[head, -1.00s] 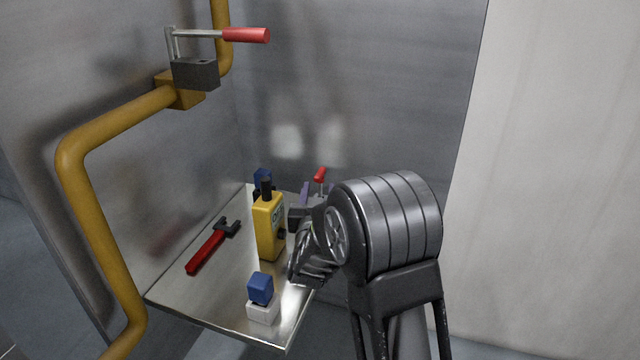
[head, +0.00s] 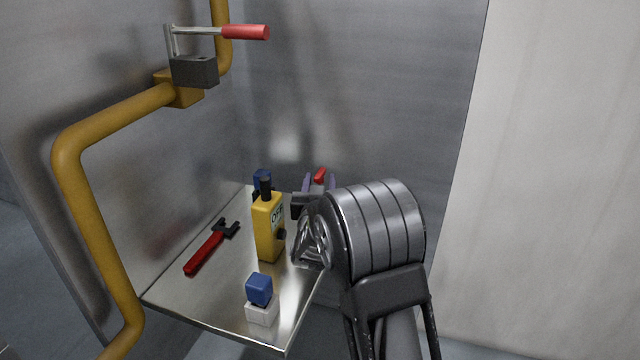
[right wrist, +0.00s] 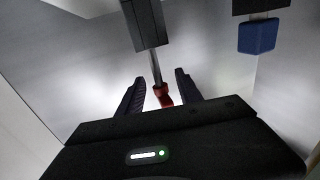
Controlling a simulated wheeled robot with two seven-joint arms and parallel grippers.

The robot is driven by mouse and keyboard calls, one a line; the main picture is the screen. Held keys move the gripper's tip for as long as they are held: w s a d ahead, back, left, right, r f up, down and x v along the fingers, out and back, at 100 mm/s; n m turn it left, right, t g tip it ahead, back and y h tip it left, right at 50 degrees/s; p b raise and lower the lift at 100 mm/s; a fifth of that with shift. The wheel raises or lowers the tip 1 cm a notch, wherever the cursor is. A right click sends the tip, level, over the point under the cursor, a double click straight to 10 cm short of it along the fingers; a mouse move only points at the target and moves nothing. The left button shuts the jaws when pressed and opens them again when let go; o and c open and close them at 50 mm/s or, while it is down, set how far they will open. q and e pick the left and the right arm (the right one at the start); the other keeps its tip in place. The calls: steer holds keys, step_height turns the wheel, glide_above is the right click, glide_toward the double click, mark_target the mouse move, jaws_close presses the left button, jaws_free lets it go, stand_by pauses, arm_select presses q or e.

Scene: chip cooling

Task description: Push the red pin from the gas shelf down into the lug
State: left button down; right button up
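The red pin (head: 320,174) stands at the back right of the gas shelf (head: 205,300), its red head up. In the right wrist view the pin's red head (right wrist: 162,95) joins a thin metal shaft that meets a dark block (right wrist: 148,25), perhaps the lug. A dark block (head: 302,206) also shows beside my right gripper in the head view. My right gripper (head: 319,182) is open, with one purple-dark finger on each side of the red head. Gaps show in the right wrist view (right wrist: 160,92). The shaft's lower part is hidden in the head view. My left gripper is not in view.
A yellow bottle (head: 269,228) stands left of my right gripper. A red wrench (head: 206,252) lies further left. A blue cube (head: 259,289) sits on a white block (head: 262,313) at the front. A yellow pipe (head: 85,210) carries a red-handled valve (head: 245,32). Metal walls enclose the shelf.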

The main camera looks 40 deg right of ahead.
jaws_close()
stand_by(0.6)
step_height(320, 180, up, 10)
steer(key=p, duration=0.4)
stand_by(0.6)
